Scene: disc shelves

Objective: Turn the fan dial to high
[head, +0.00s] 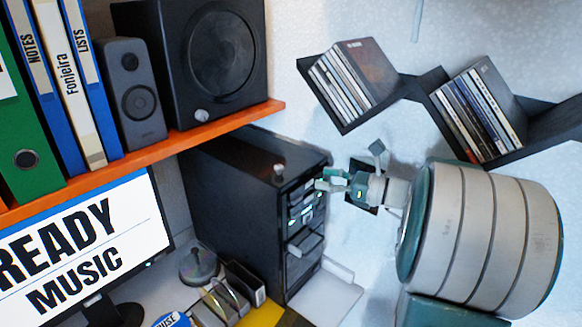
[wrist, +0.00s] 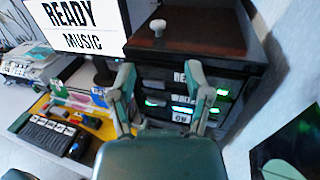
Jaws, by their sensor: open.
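A black computer tower (head: 235,195) stands on the desk, and its front shows green-lit drive panels (wrist: 182,101). A small pale knob (head: 279,170) sits on its top near the front edge; it also shows in the wrist view (wrist: 157,27). It may be the fan dial; no fan marking or setting is readable. My gripper (head: 326,184) is in front of the tower's upper front. In the wrist view my gripper (wrist: 158,78) has its two green-grey fingers spread, with nothing between them. The knob lies beyond and above the fingertips there, apart from them.
An orange shelf (head: 150,152) with speakers and binders hangs above and left of the tower. Dark wall shelves with disc cases (head: 350,80) are at the upper right. A monitor (head: 90,245) stands left. A small keyboard (wrist: 45,138) lies on the desk.

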